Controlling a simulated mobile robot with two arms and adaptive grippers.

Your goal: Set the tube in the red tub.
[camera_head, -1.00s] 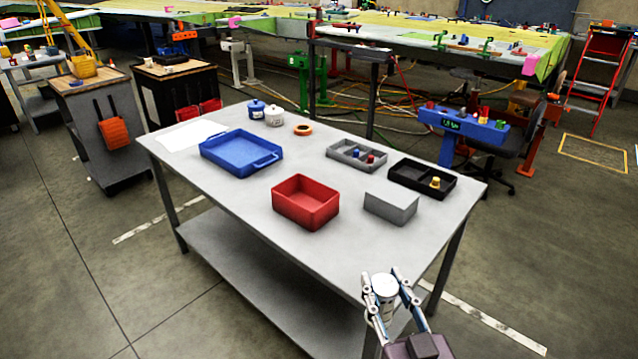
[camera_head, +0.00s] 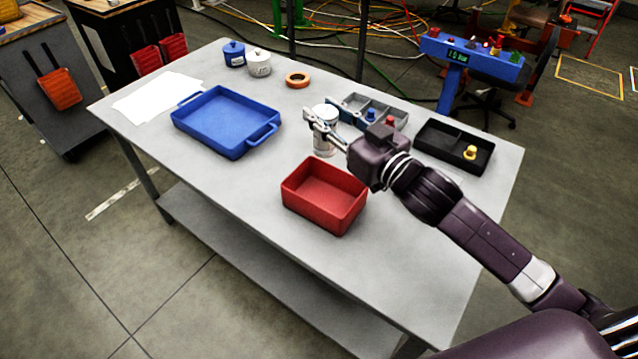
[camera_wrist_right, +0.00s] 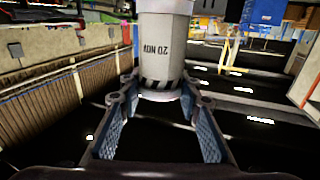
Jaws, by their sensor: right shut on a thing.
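The tube is a pale grey-white cylinder with a dark striped band and printed lettering. It shows upright in the head view (camera_head: 325,145) and in the right wrist view (camera_wrist_right: 163,50). My right gripper (camera_head: 322,126) is shut on it, with a finger on either side in the wrist view (camera_wrist_right: 158,88). The open, empty red tub (camera_head: 324,196) stands on the table. In the head view the tube appears just beyond the tub's far rim; its height above the table is hard to tell. My left gripper is not in view.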

